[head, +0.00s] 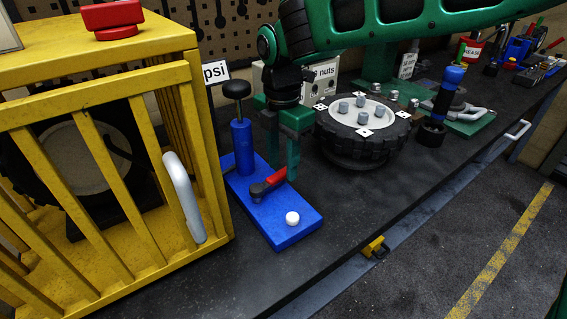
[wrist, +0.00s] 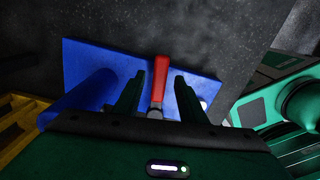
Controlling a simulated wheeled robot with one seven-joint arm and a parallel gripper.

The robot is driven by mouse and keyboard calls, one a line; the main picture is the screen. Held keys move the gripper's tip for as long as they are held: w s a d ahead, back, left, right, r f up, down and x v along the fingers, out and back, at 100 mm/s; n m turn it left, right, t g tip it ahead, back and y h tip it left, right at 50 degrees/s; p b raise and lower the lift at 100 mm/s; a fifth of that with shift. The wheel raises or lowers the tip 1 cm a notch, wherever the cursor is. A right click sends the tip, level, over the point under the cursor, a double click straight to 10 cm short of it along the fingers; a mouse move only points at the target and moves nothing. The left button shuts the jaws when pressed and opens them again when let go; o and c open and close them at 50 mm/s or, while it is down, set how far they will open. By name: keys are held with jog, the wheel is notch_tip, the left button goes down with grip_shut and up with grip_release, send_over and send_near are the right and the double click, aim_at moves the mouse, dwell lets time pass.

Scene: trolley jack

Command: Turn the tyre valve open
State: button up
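The tyre valve is a red lever (head: 268,181) with a dark pivot, mounted on a blue base plate (head: 285,229) on the dark bench. In the wrist view the red lever (wrist: 159,80) lies between my two green fingers, with gaps on both sides. My gripper (head: 281,172) points down over the plate, and its fingers are apart. The plate also shows in the wrist view (wrist: 100,62). A blue pump cylinder (head: 242,147) with a black knob stands at the plate's back end. A white round button (head: 292,218) sits near its front end.
A yellow barred cage (head: 130,190) with a grey handle (head: 184,197) stands close on the left, holding a wheel. A tyre with a hub (head: 355,140) lies to the right. A "psi" sign (head: 215,72) stands behind. The bench front right of the plate is clear.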

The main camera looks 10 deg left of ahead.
aim_at(283, 171)
notch_tip(283, 171, up, 10)
dwell(0.4)
jog(key=shift+w, duration=0.1)
